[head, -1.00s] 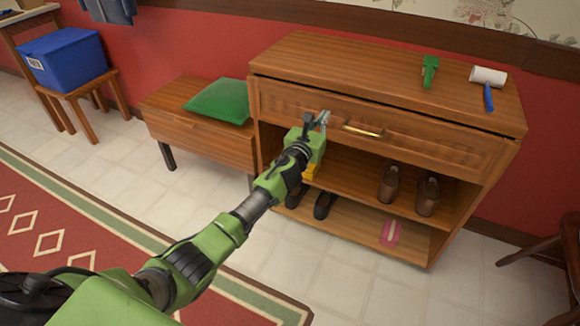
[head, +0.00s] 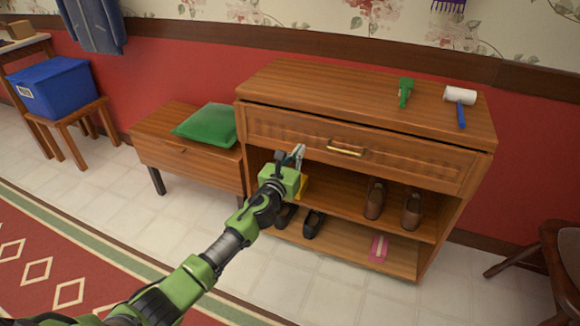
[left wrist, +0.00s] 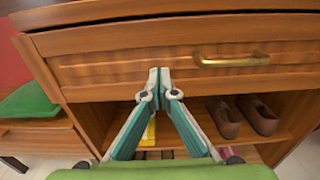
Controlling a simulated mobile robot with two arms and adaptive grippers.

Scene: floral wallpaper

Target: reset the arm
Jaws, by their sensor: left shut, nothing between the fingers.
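My green left arm comes in from the lower left in the head view. Its left gripper (head: 297,152) is in front of the wooden shoe cabinet (head: 300,88), left of the drawer's brass handle (head: 345,149). In the left wrist view the left gripper (left wrist: 159,72) has its fingertips together with nothing between them. The fingertips overlap the drawer front (left wrist: 120,70) in that view; whether they touch it I cannot tell. The handle (left wrist: 231,60) is to their right. My right gripper is in neither view.
A green-handled item (head: 405,92) and a lint roller (head: 460,97) lie on the cabinet top. Brown shoes (head: 375,199) stand on its shelf. A bench (head: 165,152) with a green cushion (head: 206,124) is at left, a blue box (head: 57,86) farther left, a chair (head: 540,255) at right.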

